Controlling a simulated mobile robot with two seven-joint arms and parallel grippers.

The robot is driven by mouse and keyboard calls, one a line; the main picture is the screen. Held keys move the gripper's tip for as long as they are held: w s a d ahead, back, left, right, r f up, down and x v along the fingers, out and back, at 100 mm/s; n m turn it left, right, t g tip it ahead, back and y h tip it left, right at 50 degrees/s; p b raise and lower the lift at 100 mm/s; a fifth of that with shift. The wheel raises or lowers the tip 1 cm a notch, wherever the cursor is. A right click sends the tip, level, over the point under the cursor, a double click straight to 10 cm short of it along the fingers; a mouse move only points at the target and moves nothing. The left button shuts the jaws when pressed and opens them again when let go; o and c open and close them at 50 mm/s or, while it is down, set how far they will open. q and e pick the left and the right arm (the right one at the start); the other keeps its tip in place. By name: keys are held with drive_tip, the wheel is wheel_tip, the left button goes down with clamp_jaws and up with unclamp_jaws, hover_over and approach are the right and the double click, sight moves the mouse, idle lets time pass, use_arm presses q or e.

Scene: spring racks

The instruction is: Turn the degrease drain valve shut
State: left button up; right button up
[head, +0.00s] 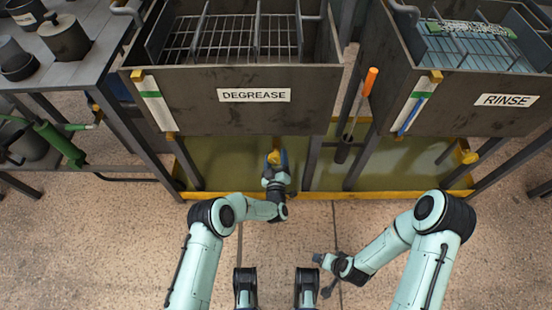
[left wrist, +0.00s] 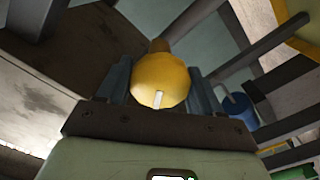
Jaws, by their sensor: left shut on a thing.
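The degrease drain valve has a round yellow knob (head: 277,156) low under the front of the tank labelled DEGREASE (head: 190,107). My left gripper (head: 278,162) reaches under the tank and is shut on the knob. In the left wrist view the yellow knob (left wrist: 161,80) sits between the two fingers of my left gripper (left wrist: 160,88). A short pale mark shows on the knob's lower face, and a brownish stem is partly visible behind it. My right gripper (head: 325,272) is low over the floor, away from the valve, and its fingers are too small to read.
A yellow-edged tray (head: 225,165) lies beneath both tanks. An orange-handled tool (head: 370,82) stands between the tanks. A table (head: 70,73) with pots is at the left. The front floor is clear.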

sight(276, 161)
use_arm(q)
drive_tip(key=m, duration=0.3)
drive_tip(key=shift+m, duration=2)
use_arm(e)
drive_tip(key=shift+s, duration=0.1)
use_arm(q)
drive_tip(key=o, duration=1.1)
drive_tip(key=shift+c, duration=0.2)
drive_tip(key=s+p, duration=0.1)
drive_tip(key=s, duration=0.2)
drive_tip(key=shift+s+r, duration=0.1)
drive_tip(key=shift+s, duration=0.05)
drive_tip(key=s+p, duration=0.3)
drive_tip(key=s, duration=0.7)
use_arm(e)
drive_tip(key=s+a+r+g+y, duration=0.1)
drive_tip(key=s+a+r, duration=0.1)
drive_tip(key=s+r, duration=0.2)
drive_tip(key=shift+a+r, duration=0.3)
drive_tip(key=shift+a, duration=0.1)
